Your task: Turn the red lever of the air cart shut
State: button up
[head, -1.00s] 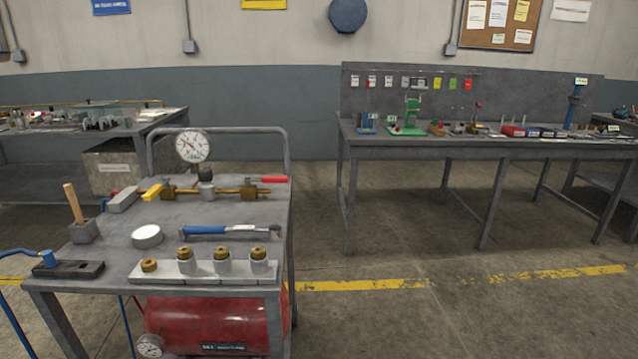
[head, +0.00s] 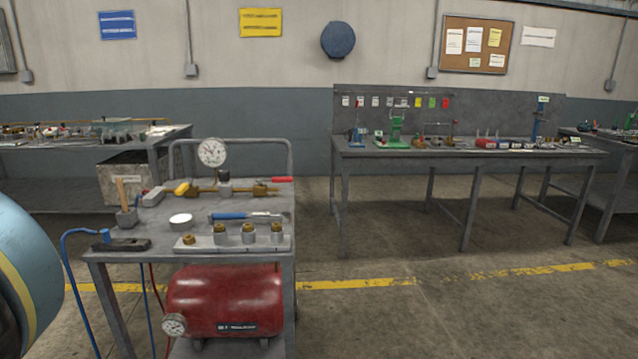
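The air cart (head: 150,258) stands at the left centre in the head view, a grey metal cart with a red tank (head: 225,300) on its lower shelf. A brass pipe line with a round gauge (head: 212,152) runs along the back of its top. The red lever (head: 281,180) sits at the right end of that line and points right, roughly in line with the pipe. A yellow handle (head: 182,188) is at the left end. My gripper is not in view; a blue rounded shape, cut off at the left edge, hides the floor there.
A workbench (head: 465,153) stands at the back right. The floor right of the cart is clear.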

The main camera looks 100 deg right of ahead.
aim_at(274, 178)
jog(key=z, duration=3.75)
jog(key=k, duration=0.5)
jog(key=z, duration=0.6)
jog(key=i, duration=0.6)
jog(key=u, duration=0.1)
